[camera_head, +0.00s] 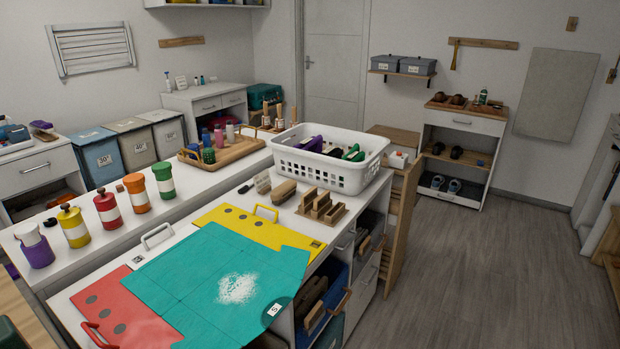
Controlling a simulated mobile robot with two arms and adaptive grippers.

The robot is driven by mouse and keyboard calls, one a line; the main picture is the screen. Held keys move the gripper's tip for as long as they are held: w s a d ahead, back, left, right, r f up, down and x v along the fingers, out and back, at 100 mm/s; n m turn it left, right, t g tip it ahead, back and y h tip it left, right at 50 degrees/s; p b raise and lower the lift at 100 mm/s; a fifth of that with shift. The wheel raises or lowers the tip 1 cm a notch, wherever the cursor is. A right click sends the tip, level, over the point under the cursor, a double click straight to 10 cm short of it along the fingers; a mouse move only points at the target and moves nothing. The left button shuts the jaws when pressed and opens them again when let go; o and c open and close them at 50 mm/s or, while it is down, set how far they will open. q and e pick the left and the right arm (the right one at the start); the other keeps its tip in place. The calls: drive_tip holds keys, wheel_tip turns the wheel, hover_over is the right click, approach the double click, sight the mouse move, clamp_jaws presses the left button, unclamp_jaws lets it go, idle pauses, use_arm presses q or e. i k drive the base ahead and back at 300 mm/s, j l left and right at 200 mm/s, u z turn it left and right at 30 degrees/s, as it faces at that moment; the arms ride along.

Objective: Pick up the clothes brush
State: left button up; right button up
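A brown block-shaped object (284,191), which looks like the clothes brush, lies on the white counter in front of the white laundry basket (345,178). A beige object (262,182) lies just left of it, and a small dark object (245,188) lies further left. A wooden holder (321,207) with upright slots stands to its right. These things are small, so I cannot be sure which is the clothes brush. Neither of my grippers is in view.
A teal sheet (190,275) with white powder covers the counter's front, over yellow (258,228) and red (122,315) boards with handles. Several colored jars (108,209) stand at left. A wooden tray (226,152) holds bottles. Open floor (480,270) lies at right.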

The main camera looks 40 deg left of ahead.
sight(280, 194)
drive_tip(key=i+u, duration=0.25)
drive_tip(key=i, duration=0.2)
drive_tip(key=i+l+u, duration=0.25)
drive_tip(key=i, duration=0.15)
drive_tip(key=i+l+u, duration=0.25)
drive_tip(key=i, duration=0.2)
drive_tip(key=i+l+u, duration=0.25)
drive_tip(key=i, duration=0.15)
